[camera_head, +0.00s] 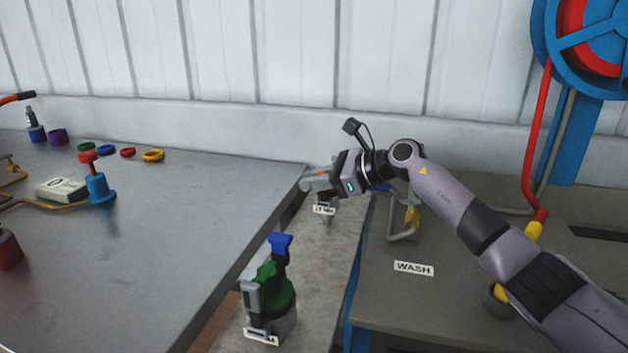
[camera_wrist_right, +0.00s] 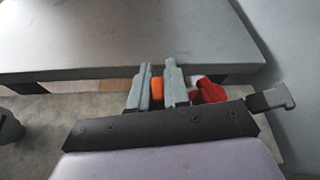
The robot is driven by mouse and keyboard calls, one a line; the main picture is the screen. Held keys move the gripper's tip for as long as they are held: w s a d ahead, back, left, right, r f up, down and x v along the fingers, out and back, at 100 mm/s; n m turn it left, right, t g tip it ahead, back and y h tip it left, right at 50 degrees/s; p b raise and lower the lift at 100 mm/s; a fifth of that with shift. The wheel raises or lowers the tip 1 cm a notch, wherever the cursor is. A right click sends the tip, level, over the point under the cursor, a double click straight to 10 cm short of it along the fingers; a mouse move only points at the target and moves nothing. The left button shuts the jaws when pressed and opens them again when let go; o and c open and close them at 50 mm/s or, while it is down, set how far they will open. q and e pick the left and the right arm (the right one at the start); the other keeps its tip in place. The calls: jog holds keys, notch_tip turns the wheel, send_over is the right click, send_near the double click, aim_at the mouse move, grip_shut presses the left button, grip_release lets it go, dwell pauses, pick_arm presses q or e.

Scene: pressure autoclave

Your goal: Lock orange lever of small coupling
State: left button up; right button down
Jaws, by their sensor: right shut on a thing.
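My right gripper (camera_head: 318,180) reaches in from the right over the narrow grey strip between the two tables. In the right wrist view its two fingers (camera_wrist_right: 157,80) stand close together with the orange lever (camera_wrist_right: 157,88) between them. A little orange (camera_head: 321,173) also shows at the fingers in the head view. The small coupling is mostly hidden behind the gripper; a grey part (camera_head: 326,214) shows below it, by a white label (camera_head: 324,209). A red and white part (camera_wrist_right: 210,91) sits just right of the fingers in the wrist view. My left gripper is not in view.
A green coupling with a blue lever (camera_head: 272,285) stands nearer on the strip. The left table (camera_head: 150,240) holds coloured rings, a blue and red fitting (camera_head: 97,186) and a small box (camera_head: 62,190). The right table (camera_head: 400,310) bears a WASH label and yellow-handled hose parts (camera_head: 533,232).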

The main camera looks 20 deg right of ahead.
jog(key=c, duration=1.2)
grip_release()
notch_tip(320, 180, up, 20)
jog(key=shift+r+p, duration=0.1)
jog(key=shift+p, duration=0.9)
jog(key=shift+c, duration=0.2)
